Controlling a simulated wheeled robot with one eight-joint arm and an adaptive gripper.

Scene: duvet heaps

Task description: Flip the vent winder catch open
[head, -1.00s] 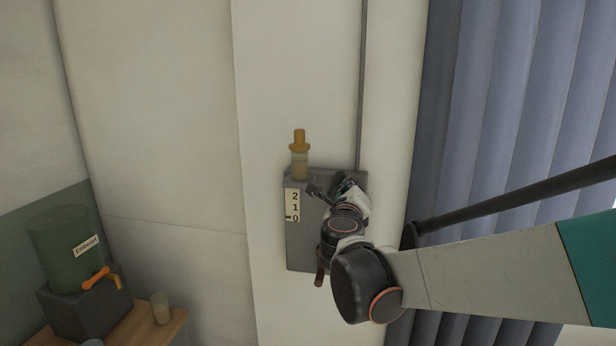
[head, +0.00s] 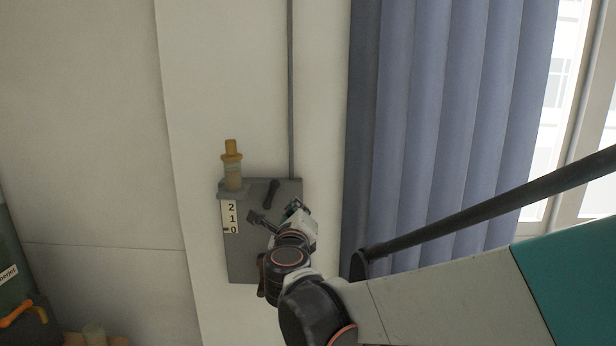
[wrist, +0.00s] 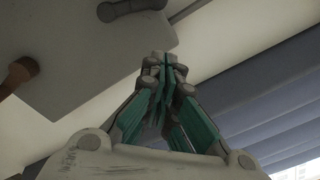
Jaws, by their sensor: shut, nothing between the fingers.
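A grey winder panel (head: 243,258) is fixed to the wall, with a 2-1-0 scale (head: 230,216) at its left edge. A short dark lever (head: 271,192), which looks like the catch, sits tilted on its upper right part. It also shows at the top of the wrist view (wrist: 127,9). A brown handle (head: 262,288) hangs at the panel's lower edge, partly behind my arm; a brown knob shows in the wrist view (wrist: 20,72). My gripper (head: 294,205) is shut and empty, below and right of the lever, apart from it in the wrist view (wrist: 165,62).
A thin grey rod (head: 291,90) runs up the wall from the panel. Blue-grey curtains (head: 440,120) hang to the right beside a bright window. A green dispenser (head: 12,262) and a cup are at lower left.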

